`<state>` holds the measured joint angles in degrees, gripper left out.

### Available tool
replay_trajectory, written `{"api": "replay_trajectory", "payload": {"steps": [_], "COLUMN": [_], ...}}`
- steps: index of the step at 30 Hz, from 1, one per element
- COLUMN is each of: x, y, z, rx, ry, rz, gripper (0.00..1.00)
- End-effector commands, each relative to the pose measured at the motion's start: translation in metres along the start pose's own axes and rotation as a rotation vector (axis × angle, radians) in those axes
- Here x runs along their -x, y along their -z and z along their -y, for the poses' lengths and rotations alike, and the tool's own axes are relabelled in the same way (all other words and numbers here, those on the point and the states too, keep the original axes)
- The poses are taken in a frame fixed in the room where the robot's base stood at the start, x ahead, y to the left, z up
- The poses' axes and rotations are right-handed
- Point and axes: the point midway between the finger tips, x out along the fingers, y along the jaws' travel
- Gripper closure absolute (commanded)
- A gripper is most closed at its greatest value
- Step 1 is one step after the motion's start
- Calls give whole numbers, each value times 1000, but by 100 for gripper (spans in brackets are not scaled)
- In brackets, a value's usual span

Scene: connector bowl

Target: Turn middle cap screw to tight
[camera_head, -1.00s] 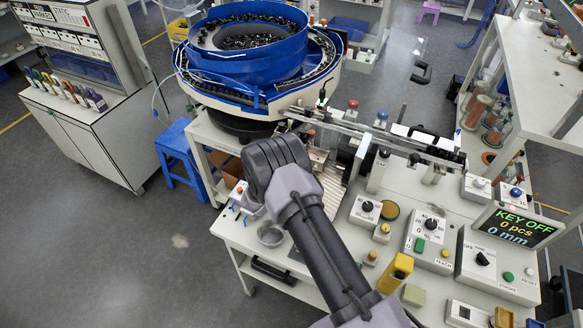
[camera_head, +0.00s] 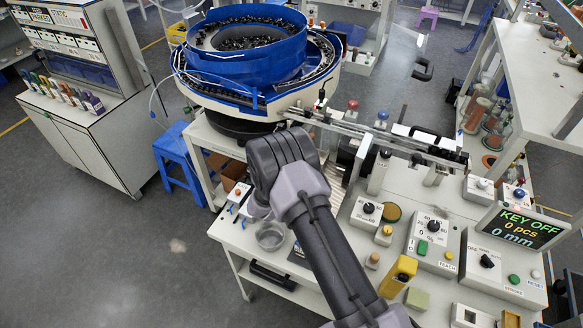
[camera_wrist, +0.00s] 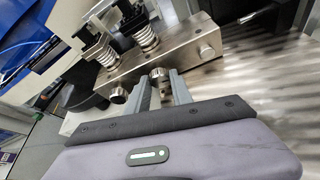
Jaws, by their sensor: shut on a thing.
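In the wrist view a metal block (camera_wrist: 180,52) has a row of round cap screws along its near side. The middle cap screw (camera_wrist: 158,73) sits between the two fingers of my gripper (camera_wrist: 161,80), which is shut on it. The left cap screw (camera_wrist: 118,93) and the right cap screw (camera_wrist: 206,51) stand clear of the fingers. In the head view my gripper's dark body (camera_head: 284,160) is over the bench beside the feeder rail and hides the block and the screws.
Two spring posts (camera_wrist: 147,36) rise from the block close to the fingers. The blue bowl feeder (camera_head: 247,50) stands behind, with a metal rail (camera_head: 350,125) running right. A small metal dish (camera_head: 270,237) lies in front. The display (camera_head: 521,226) reads KEY OFF.

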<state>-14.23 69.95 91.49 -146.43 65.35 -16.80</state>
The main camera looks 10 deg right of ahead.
Motion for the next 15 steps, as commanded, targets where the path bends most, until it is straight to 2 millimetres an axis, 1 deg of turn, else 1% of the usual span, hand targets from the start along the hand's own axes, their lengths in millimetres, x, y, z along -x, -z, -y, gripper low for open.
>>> {"api": "replay_trajectory", "payload": {"steps": [1,3,4,12,15], "x": [0,0,0,0,6], "y": [0,0,0,0,-1], "z": [0,0,0,0,-1], "rx": [-1,0,0,0,1], "ry": [0,0,0,0,-1], "rz": [1,1,0,0,0], "gripper": [67,53,51,51,51]}}
